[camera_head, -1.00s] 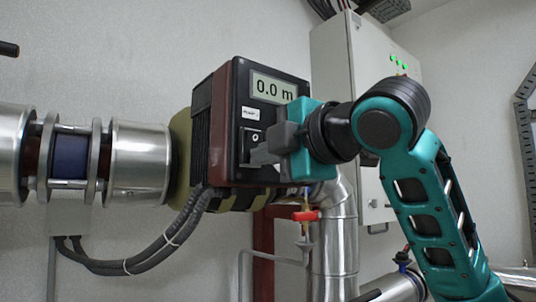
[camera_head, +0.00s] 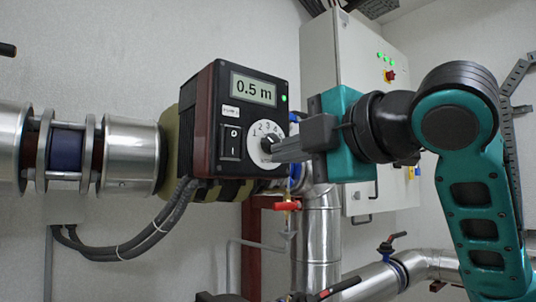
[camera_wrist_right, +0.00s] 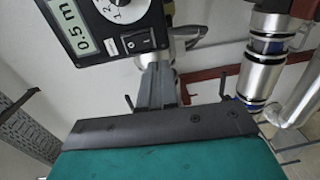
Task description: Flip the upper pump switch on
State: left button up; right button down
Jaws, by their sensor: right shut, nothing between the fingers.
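The pump control box (camera_head: 240,120), black with a dark red side, is on the pump in the head view. Its display (camera_head: 253,90) reads 0.5 m and a small green light (camera_head: 284,98) is lit. The black rocker switch (camera_head: 230,142), marked O above and I below, is uncovered; its tilt is hard to tell. It also shows in the right wrist view (camera_wrist_right: 138,42). My right gripper (camera_head: 274,152) is shut and empty, its tips in front of the numbered white dial (camera_head: 260,138), right of the switch. Contact cannot be told. My left gripper is out of view.
A grey cabinet (camera_head: 345,75) with green lights and a red knob stands behind my right arm. Silver pipes run left (camera_head: 132,155) and below (camera_head: 318,235). Grey cables (camera_head: 150,238) hang at lower left.

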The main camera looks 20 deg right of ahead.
jog(key=shift+v, duration=1.4)
jog(key=shift+s+f, duration=0.1)
jog(key=shift+f, duration=0.1)
